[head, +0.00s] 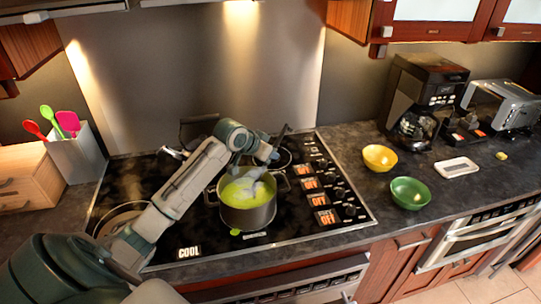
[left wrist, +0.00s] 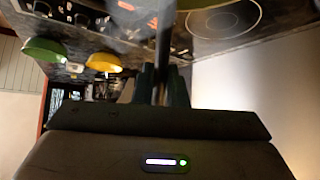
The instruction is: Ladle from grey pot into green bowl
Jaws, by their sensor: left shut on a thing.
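The grey pot (head: 248,216) stands on the cooktop and holds yellow-green soup (head: 240,191). My left gripper (head: 272,152) is above the pot, at its back right, and is shut on the ladle. The ladle's dark handle (left wrist: 163,45) runs up from between the fingers (left wrist: 160,86) in the left wrist view. A pale, blurred shape over the soup may be steam or part of the ladle; the ladle's bowl is not clear. The green bowl (head: 410,193) stands on the counter right of the cooktop; it also shows in the left wrist view (left wrist: 44,49). My right gripper is not in view.
A yellow bowl (head: 380,157) stands behind the green bowl. A coffee maker (head: 425,95), a toaster (head: 500,105) and a white dish (head: 457,167) are farther right. A utensil holder (head: 78,155) is at left. Counter between cooktop and green bowl is clear.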

